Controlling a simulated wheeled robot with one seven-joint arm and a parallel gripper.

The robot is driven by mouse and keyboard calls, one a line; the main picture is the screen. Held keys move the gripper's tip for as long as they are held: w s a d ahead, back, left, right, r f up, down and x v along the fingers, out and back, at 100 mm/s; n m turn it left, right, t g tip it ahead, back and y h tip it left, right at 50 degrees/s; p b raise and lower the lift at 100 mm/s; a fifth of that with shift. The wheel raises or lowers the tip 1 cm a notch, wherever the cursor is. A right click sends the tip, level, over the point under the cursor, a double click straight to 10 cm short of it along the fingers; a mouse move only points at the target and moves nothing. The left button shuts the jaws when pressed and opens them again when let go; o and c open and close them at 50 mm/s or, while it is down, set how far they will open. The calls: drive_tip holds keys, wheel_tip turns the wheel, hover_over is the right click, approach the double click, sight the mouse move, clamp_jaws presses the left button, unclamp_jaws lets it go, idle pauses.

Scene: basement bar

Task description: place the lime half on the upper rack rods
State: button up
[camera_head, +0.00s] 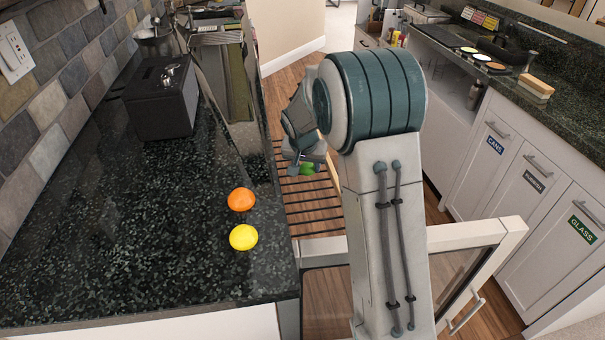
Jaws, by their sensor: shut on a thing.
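The lime half (307,169) is a small green piece, seen just below my gripper (305,168) in the head view. My gripper is shut on it and holds it over the upper rack rods (306,208), a row of dark parallel bars beyond the counter's right edge. My arm hides the right part of the rack. I cannot tell how high the lime half is above the rods.
An orange (241,199) and a lemon (243,237) lie on the dark speckled counter (130,240) at left, near its edge. A black box (161,97) stands farther back. An open white-framed door (478,240) is at lower right, before white cabinets (515,175).

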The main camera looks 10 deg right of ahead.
sight(304, 183)
drive_tip(key=shift+w+a+f, duration=0.3)
drive_tip(key=shift+w+f, duration=0.1)
drive_tip(key=shift+w, duration=0.15)
drive_tip(key=shift+f, duration=2)
drive_tip(key=shift+f, duration=0.1)
drive_tip(key=o, duration=1)
